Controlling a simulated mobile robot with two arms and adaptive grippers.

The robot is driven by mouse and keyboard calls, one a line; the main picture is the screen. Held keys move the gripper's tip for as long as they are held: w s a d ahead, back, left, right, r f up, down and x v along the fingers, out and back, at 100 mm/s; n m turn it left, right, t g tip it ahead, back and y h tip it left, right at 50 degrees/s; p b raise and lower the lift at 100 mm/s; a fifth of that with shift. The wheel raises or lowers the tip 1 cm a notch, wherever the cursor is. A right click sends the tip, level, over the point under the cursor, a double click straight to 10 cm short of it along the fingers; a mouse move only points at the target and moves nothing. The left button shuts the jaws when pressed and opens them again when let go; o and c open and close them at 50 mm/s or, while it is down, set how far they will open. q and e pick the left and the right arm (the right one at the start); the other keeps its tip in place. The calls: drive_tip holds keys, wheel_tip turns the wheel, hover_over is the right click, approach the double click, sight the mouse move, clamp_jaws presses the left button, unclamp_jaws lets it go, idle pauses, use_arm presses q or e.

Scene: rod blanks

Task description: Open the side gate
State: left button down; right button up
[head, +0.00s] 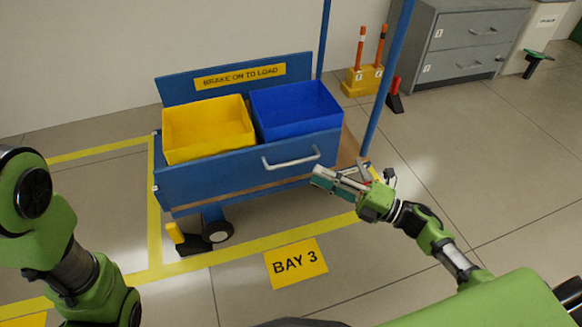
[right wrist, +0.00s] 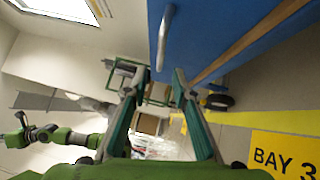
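The side gate is the blue panel (head: 235,170) along the near side of the blue cart. It stands upright, in front of a yellow bin and a blue bin. Its pale handle (head: 291,158) is near the panel's right part, and also shows in the right wrist view (right wrist: 163,38). My right gripper (head: 318,178) is just below and right of the handle, close to the panel. In the right wrist view its fingers (right wrist: 155,84) are spread with nothing between them, and the handle lies beyond the tips. My left arm shows at the left; its gripper is out of view.
The yellow bin (head: 208,130) and blue bin (head: 297,108) sit on the cart. A yellow-ended pedal (head: 175,233) is beside the front wheel (head: 218,232). Blue posts rise at the right end. The floor around the BAY 3 sign (head: 296,263) is clear.

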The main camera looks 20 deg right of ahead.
sight(291, 164)
drive_tip(key=b+x, duration=0.3)
drive_tip(key=x, duration=0.6)
clamp_jaws()
